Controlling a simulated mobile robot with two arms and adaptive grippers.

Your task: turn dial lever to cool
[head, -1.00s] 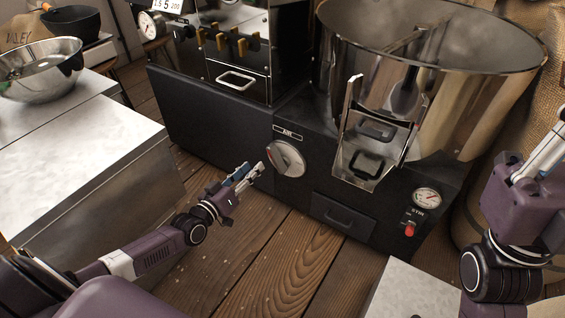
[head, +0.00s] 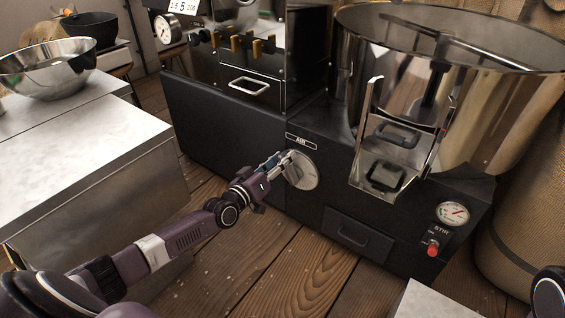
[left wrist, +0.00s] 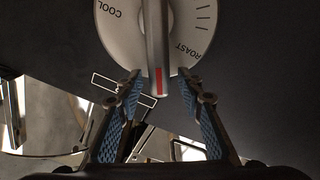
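The AIR dial (head: 304,170) is a round pale plate on the front of the black roaster base. In the left wrist view the dial plate (left wrist: 119,38) reads COOL at upper left and ROAST at lower right. Its grey lever (left wrist: 157,45) has a red mark at its tip, nearer ROAST than COOL. My left gripper (head: 284,162) is at the dial and covers part of it. In the left wrist view my left gripper (left wrist: 158,82) is open, with one finger on each side of the lever's tip and gaps showing. My right gripper is out of view.
The steel cooling drum (head: 450,90) and its chute (head: 392,170) stand right of the dial. A gauge (head: 453,213) and the red STIR switch (head: 432,248) are lower right. A steel-topped counter (head: 80,150) with a metal bowl (head: 48,70) is at left.

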